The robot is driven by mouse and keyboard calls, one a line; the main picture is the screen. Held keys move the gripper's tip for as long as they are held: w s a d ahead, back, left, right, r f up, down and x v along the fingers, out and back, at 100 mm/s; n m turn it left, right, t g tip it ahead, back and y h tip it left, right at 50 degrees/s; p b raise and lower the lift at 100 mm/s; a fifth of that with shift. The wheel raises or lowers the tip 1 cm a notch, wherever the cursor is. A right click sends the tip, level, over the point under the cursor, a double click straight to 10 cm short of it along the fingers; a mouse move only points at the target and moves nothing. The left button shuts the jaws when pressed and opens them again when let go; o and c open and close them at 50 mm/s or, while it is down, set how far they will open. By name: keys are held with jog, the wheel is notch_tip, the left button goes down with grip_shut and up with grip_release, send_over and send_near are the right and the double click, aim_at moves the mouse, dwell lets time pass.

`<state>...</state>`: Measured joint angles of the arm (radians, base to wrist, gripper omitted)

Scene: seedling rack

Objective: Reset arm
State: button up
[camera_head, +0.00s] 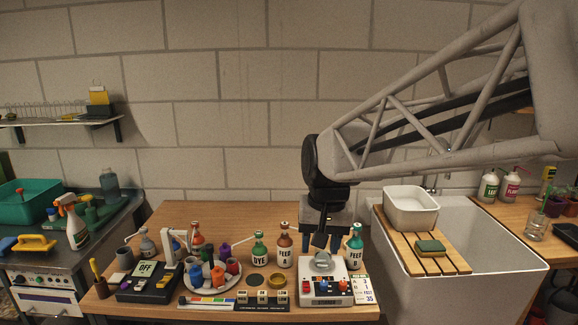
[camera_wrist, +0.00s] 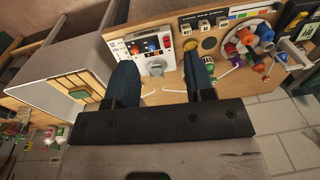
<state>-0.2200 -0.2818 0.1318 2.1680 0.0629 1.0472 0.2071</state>
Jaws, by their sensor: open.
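My gripper (camera_head: 321,238) hangs from my arm above the wooden bench, over the back of a white control box (camera_head: 325,288) with a round grey part and red and blue pieces on it. In the wrist view my gripper (camera_wrist: 160,60) shows two dark fingers spread apart with nothing held between them. The control box (camera_wrist: 154,52) shows beyond the fingertips there, apart from them as far as I can see. The bottle marked FEED B (camera_head: 354,246) stands just right of my gripper, and the bottle marked FEED A (camera_head: 284,246) stands to its left.
A green DYE bottle (camera_head: 259,249) and a round tray (camera_head: 213,290) of several coloured pieces are further left. A white sink (camera_head: 470,240) with a slatted board (camera_head: 398,240), white basin (camera_head: 410,206) and sponge (camera_head: 430,247) is right. The bench's back left is clear.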

jog(key=s+d+f+t, duration=0.1)
jog(key=s+d+f, duration=0.1)
jog(key=s+d, duration=0.4)
jog(key=s+d+f+t+h, duration=0.1)
jog(key=s+d+f, duration=0.2)
jog(key=s, duration=1)
jog(key=d, duration=0.3)
jog(key=shift+d, duration=0.15)
jog(key=shift+s, duration=0.1)
